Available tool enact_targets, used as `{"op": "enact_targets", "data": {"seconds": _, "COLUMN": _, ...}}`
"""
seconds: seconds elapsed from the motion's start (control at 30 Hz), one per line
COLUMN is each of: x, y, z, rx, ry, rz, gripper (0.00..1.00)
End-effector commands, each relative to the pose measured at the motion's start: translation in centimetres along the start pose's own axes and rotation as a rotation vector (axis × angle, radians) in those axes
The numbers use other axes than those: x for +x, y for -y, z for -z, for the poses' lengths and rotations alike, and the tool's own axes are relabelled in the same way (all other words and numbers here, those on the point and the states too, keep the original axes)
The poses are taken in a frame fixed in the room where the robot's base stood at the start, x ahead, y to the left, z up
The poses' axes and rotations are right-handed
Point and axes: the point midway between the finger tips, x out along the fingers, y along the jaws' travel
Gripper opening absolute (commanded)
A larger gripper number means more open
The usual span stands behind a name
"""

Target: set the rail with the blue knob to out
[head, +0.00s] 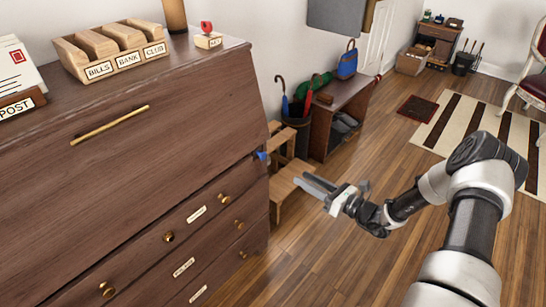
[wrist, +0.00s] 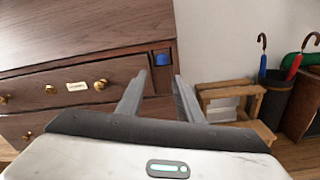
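The blue knob (head: 260,155) sits near the upper right corner of the dark wooden desk's front (head: 180,150), just below the closed slanted lid. In the wrist view the blue knob (wrist: 163,58) shows just beyond the fingertips, between them and slightly above. Its rail is mostly hidden behind the knob and looks about level with the desk front. My gripper (head: 318,183) is to the right of the knob in the head view, apart from it. In the wrist view my gripper (wrist: 161,75) has its two fingers spread, with nothing between them.
Drawers with brass knobs (head: 168,237) lie below the lid. A wooden step stool (head: 285,187) stands close beside the desk, behind my gripper. An umbrella stand (head: 296,130) and a low bench (head: 340,105) are farther back.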

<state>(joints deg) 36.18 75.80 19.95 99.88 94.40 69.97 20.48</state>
Motion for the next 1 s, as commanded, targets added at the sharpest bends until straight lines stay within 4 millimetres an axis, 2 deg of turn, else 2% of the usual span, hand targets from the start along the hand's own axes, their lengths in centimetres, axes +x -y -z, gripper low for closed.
{"op": "enact_targets", "data": {"seconds": 0.13, "x": 0.7, "y": 0.5, "z": 0.5, "rx": 0.019, "ry": 0.014, "rz": 0.017, "gripper": 0.33}}
{"op": "enact_targets", "data": {"seconds": 0.27, "x": 2.6, "y": 0.4, "z": 0.5, "rx": 0.017, "ry": 0.014, "rz": 0.013, "gripper": 0.33}}
{"op": "enact_targets", "data": {"seconds": 0.7, "x": 12.2, "y": 0.5, "z": 0.5, "rx": 0.016, "ry": 0.012, "rz": 0.012, "gripper": 0.33}}
{"op": "enact_targets", "data": {"seconds": 0.9, "x": 15.5, "y": 0.6, "z": 0.5, "rx": 0.015, "ry": 0.010, "rz": 0.014, "gripper": 0.33}}
{"op": "enact_targets", "data": {"seconds": 1.0, "x": 16.5, "y": 0.7, "z": 0.4, "rx": 0.016, "ry": 0.010, "rz": 0.015, "gripper": 0.33}}
